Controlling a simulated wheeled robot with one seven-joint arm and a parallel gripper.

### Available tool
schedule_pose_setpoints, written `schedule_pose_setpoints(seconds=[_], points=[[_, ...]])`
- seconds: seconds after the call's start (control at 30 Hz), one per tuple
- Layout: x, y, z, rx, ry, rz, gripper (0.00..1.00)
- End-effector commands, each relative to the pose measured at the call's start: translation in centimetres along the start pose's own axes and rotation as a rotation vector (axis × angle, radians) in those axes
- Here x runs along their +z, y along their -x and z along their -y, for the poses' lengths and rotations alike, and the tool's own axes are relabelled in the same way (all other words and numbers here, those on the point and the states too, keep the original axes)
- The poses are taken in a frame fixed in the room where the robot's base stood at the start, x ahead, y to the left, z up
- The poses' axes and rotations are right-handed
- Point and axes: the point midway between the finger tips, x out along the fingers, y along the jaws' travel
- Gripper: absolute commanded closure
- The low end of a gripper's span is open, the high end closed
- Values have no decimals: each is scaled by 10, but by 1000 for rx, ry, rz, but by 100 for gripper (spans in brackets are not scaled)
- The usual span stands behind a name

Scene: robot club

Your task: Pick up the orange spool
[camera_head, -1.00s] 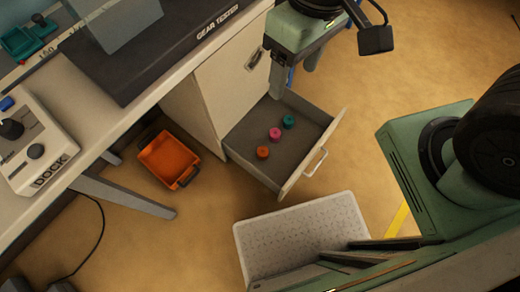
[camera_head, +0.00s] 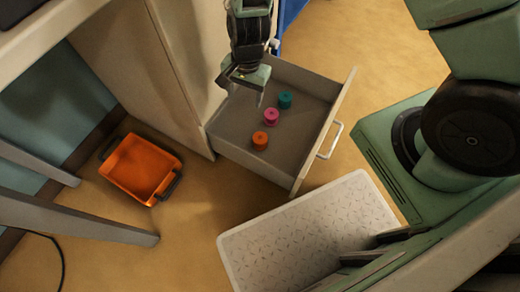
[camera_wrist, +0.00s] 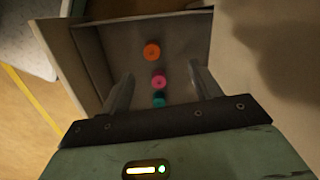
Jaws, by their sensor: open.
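The orange spool (camera_head: 260,140) stands in the open drawer (camera_head: 234,136), the nearest in a row with a pink spool (camera_head: 271,116) and a teal spool (camera_head: 285,99). My gripper (camera_head: 252,92) is above the drawer's back left part, apart from the spools. In the wrist view the orange spool (camera_wrist: 152,51) is beyond the fingertips. The pink spool (camera_wrist: 159,82) shows between the open, empty fingers (camera_wrist: 160,82). The teal spool (camera_wrist: 159,100) is partly hidden by the gripper body.
The drawer front with its handle (camera_head: 329,140) sticks out to the right of the cabinet (camera_head: 185,70). An orange bin (camera_head: 142,166) sits on the floor at left. A white patterned platform (camera_head: 300,232) is in front of the drawer. Table legs are at lower left.

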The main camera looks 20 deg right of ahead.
Motion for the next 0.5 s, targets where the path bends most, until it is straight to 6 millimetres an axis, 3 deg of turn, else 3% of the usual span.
schedule_pose_setpoints(seconds=[0.03,0.2,0.3,0.5], points=[[-12,-45,-8,15,-57,-13,37],[-41,-111,-23,36,-206,-63,37],[-51,-133,-30,44,-258,-84,37],[-59,-157,-36,49,-296,-100,37]])
